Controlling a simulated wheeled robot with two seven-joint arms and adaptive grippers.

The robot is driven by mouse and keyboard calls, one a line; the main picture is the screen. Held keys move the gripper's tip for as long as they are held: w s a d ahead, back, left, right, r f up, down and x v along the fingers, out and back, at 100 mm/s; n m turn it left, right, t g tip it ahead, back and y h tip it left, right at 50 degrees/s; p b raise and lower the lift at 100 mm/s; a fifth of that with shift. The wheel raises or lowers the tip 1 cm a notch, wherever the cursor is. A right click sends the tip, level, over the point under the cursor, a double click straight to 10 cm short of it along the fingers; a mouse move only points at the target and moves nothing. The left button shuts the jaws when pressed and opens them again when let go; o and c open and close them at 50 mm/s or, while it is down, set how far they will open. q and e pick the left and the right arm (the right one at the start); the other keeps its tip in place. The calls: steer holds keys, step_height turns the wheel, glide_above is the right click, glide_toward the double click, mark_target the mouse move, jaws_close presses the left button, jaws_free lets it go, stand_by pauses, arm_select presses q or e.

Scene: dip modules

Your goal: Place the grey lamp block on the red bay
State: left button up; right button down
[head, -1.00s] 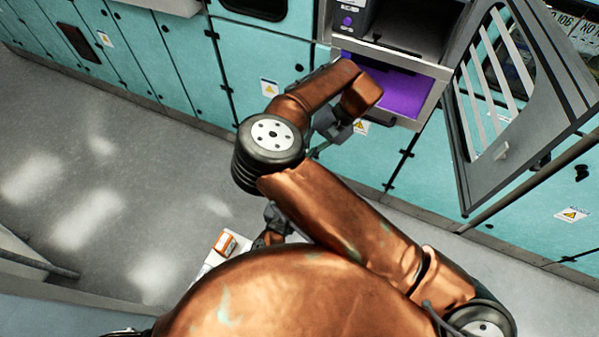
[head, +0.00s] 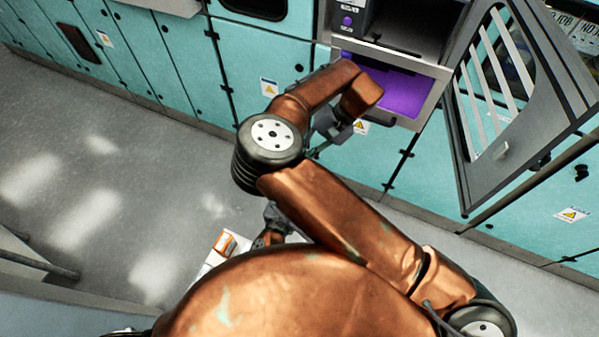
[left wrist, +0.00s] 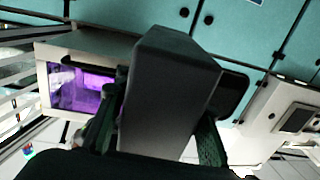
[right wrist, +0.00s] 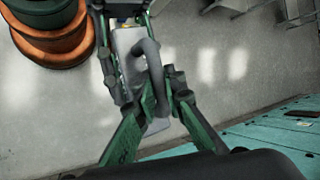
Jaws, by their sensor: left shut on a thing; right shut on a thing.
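The grey lamp block (left wrist: 165,95) fills the middle of the left wrist view as a dark box between the fingers of my left gripper (left wrist: 160,140). In the right wrist view, a pale grey body with a curved handle (right wrist: 155,70), apparently the same block, sits between green fingers at the top. My right gripper (right wrist: 165,100) is shut on that handle. In the head view, my right gripper (head: 325,140) hangs below its forearm; my left gripper (head: 275,222) is lower and partly hidden behind brown arm links. I see no clearly red bay.
A purple-lit bay (head: 385,90) stands open in the teal cabinets, with a dark grey opening (head: 415,30) above it. A slatted door (head: 520,100) stands open at the right. A purple-knobbed panel (head: 347,20) is beside the opening.

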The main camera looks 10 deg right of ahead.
steer(key=c, duration=1.9)
jaws_free()
steer(key=shift+a, duration=0.1)
steer(key=shift+c, duration=0.2)
